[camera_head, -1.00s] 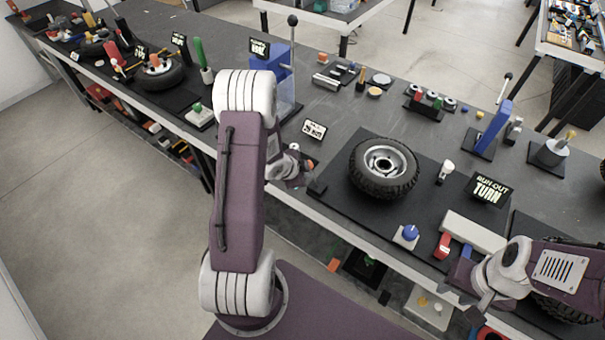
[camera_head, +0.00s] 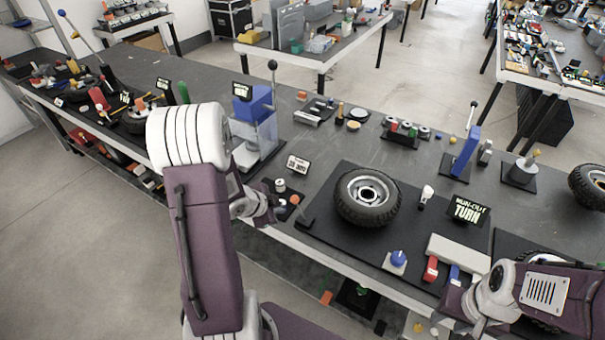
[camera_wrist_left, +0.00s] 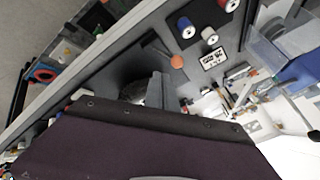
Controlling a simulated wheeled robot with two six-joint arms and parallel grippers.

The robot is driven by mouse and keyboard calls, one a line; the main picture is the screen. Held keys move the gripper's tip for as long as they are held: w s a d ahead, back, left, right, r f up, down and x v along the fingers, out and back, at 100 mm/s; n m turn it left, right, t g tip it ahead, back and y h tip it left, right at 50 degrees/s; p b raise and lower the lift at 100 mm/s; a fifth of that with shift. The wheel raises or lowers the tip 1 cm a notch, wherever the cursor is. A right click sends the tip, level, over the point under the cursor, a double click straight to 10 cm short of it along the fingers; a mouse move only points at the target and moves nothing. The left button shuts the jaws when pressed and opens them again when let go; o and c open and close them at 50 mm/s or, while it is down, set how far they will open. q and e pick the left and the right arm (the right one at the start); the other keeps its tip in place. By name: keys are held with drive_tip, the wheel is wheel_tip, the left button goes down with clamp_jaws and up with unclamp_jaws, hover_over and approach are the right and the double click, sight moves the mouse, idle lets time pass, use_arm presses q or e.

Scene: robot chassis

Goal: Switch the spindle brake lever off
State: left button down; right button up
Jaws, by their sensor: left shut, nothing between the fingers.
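A short lever with an orange ball knob (camera_head: 295,199) stands at the bench's near edge, left of the tyre's mat; it may be the spindle brake lever. In the left wrist view the orange knob (camera_wrist_left: 177,62) shows beside a dark bracket. I cannot read the lever's on or off side. My left gripper (camera_head: 265,214) is shut and empty, left of the knob and apart from it. My right gripper (camera_head: 463,306) is low at the right by the bench edge; its fingers are not clear.
A tyre (camera_head: 368,197) lies on a black mat beside a "RUN-OUT TURN" sign (camera_head: 467,210). A blue push knob (camera_head: 398,258) is nearer. A blue press (camera_head: 256,106) stands behind my left arm. A blue lever stand (camera_head: 465,152) is at the back right.

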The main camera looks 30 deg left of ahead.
use_arm(q)
drive_tip(key=w+d+r+m, duration=0.1)
drive_tip(key=w+d+r, duration=0.15)
drive_tip(key=d, duration=0.25)
drive_tip(key=w+d+r+m, duration=0.1)
drive_tip(key=d+r, duration=0.2)
drive_tip(key=d, duration=0.2)
drive_tip(key=s+d+f+n+g, duration=0.1)
drive_tip(key=s+n+g, duration=0.2)
drive_tip(key=s+n, duration=0.3)
drive_tip(key=s+d+f+n+g, duration=0.1)
drive_tip(key=s+d+n+g, duration=0.1)
drive_tip(key=s+n, duration=0.4)
drive_tip(key=s+g, duration=0.1)
drive_tip(key=s, duration=0.3)
drive_tip(key=shift+s+d+f+n+y+b, duration=0.2)
drive_tip(key=shift+f+n+y+b, duration=0.1)
drive_tip(key=shift+n+y+b, duration=0.1)
drive_tip(key=shift+a, duration=0.1)
